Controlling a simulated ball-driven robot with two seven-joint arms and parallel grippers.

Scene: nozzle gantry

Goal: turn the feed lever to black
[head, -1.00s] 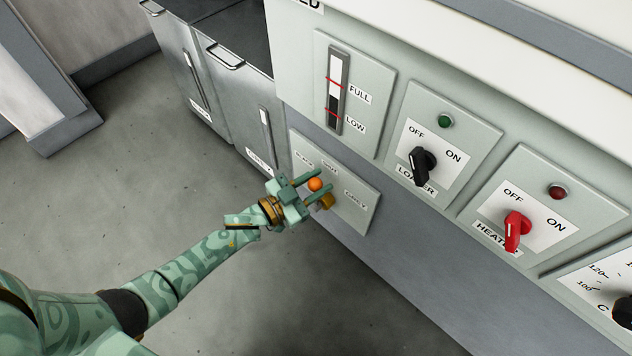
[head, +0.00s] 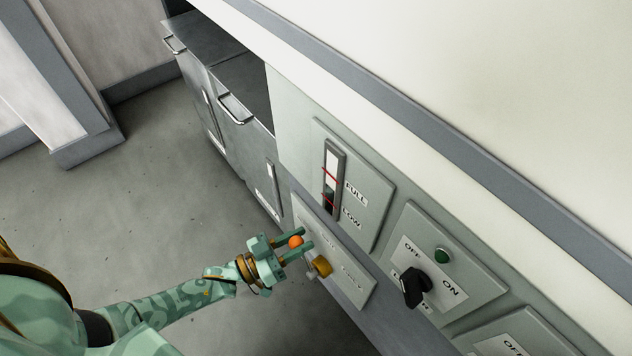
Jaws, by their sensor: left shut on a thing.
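The feed lever shows as an orange ball knob (head: 296,242) and a yellow-brown hub (head: 321,267) on a light panel (head: 350,284) low on the machine's front. My left gripper (head: 299,242) is shut on the orange knob, with one finger on each side of it. The knob lies up and left of the hub. The labels on this panel are too small and too slanted to read, and my fingers hide part of the lever. My right gripper is not in view.
Above the panel is a level gauge (head: 333,178) marked FULL and LOW. A black OFF/ON switch (head: 413,287) with a green lamp (head: 442,256) is at right. Metal bins (head: 246,160) stand at left. Grey floor (head: 170,200) is clear.

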